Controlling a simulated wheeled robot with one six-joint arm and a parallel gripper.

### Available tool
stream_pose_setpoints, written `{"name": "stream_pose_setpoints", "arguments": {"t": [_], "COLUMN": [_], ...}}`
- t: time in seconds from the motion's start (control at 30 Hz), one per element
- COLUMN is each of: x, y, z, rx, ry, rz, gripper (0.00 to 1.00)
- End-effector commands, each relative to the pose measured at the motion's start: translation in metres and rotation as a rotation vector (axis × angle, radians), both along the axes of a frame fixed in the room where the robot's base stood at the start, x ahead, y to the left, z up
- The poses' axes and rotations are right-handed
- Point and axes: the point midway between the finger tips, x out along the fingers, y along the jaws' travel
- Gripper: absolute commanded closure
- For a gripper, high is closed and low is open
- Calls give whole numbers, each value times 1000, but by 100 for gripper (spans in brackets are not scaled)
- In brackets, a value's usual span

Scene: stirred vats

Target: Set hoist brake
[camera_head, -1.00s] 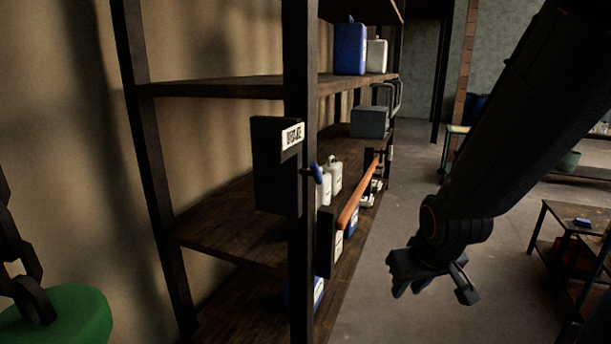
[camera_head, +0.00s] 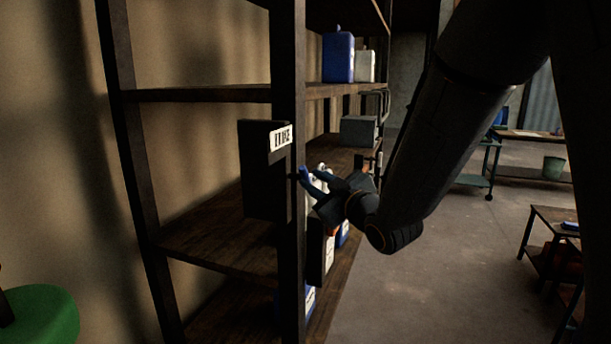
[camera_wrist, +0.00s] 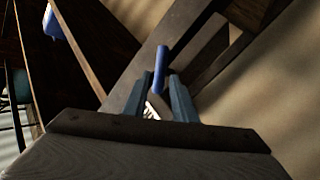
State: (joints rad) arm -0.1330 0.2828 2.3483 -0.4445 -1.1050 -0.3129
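The brake box (camera_head: 262,170) is a dark box with a white label plate (camera_head: 281,138) on the shelf post; the lettering is blurred. A short blue lever handle (camera_head: 304,175) sticks out beside the post. In the wrist view the blue handle (camera_wrist: 161,66) stands between my two fingers. My gripper (camera_head: 314,182) is at the handle, its fingers apart on either side of it. Gaps seem to show beside the handle in the wrist view (camera_wrist: 160,96), and I cannot tell whether a finger touches it. The lever's base is partly hidden by my fingers.
The shelf post (camera_head: 288,60) stands right beside my gripper. Shelves hold a blue canister (camera_head: 338,57), a pale canister (camera_head: 365,66) and a grey box (camera_head: 358,130). A green rounded object (camera_head: 45,315) is at lower left. Floor (camera_head: 430,290) to the right is clear.

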Motion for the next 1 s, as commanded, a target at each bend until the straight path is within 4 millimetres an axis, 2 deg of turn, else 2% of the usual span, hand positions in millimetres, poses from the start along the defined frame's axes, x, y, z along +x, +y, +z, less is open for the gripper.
{"name": "stream_pose_setpoints", "arguments": {"t": [0.1,0.3,0.67,0.7,0.83,1.0], "x": [16,35,42,42,42,42], "y": [10,21,24,24,24,24], "z": [0,0,0,0,0,0], "rx": [-1,-1,-1,-1,0,0], "ry": [2,2,2,2,3,6], "rz": [1,1,-2,-2,-2,-2], "gripper": [75,75,75,77,99,100]}}
